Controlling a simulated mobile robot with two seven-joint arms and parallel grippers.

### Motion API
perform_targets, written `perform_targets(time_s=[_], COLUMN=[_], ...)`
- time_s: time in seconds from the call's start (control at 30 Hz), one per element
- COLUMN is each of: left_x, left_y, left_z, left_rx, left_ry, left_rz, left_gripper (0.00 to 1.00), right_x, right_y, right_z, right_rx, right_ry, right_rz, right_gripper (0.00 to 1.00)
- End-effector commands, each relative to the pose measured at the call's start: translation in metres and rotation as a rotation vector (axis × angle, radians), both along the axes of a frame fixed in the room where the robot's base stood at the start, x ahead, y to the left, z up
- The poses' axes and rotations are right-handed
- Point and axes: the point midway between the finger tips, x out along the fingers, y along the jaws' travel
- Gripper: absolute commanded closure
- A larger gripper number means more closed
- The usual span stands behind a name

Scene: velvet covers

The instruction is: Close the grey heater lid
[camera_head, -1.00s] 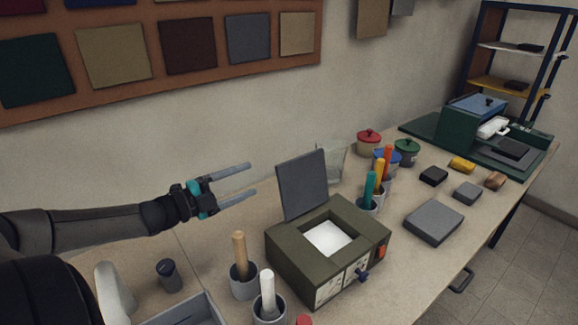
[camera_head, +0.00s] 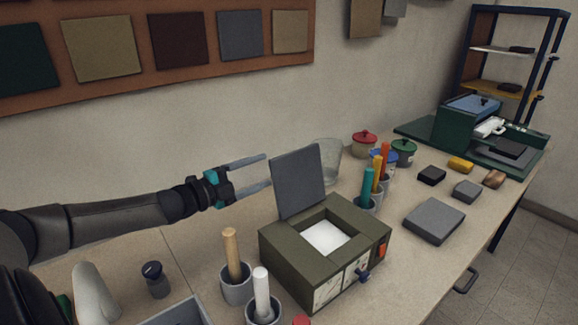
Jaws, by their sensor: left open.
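The grey heater lid (camera_head: 298,182) stands up, leaning slightly back, at the back left edge of the olive-green heater box (camera_head: 285,250). The heater's square white well (camera_head: 325,236) is uncovered. My left gripper (camera_head: 266,172) is open and empty, with its two fingers pointing right. Its fingertips are just left of the lid's upper part in the picture; I cannot tell whether they touch it. My right gripper is not in view.
Pots holding a wooden-handled tool (camera_head: 232,254) and a white-handled tool (camera_head: 262,290) stand front left of the heater. A glass beaker (camera_head: 327,160) is behind the lid. Colour-handled tools (camera_head: 368,184) stand right of it. A grey block (camera_head: 434,221) lies to the right.

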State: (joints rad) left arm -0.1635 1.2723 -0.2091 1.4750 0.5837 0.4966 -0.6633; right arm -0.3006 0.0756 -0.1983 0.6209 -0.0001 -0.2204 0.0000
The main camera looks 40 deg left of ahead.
Motion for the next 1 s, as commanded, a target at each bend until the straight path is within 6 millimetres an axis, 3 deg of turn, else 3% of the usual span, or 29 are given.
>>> perform_targets(time_s=[0.23, 1.0], left_x=[0.018, 0.069], left_y=[-0.005, -0.020], left_z=[0.001, 0.001], left_rx=[0.001, -0.002], left_ry=[-0.005, -0.003], left_rz=[0.000, 0.001], left_gripper=[0.32, 0.32], right_x=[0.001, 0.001], right_y=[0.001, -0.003], right_z=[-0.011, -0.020], right_rx=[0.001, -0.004], right_ry=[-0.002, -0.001], right_rz=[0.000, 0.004], right_gripper=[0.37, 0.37])
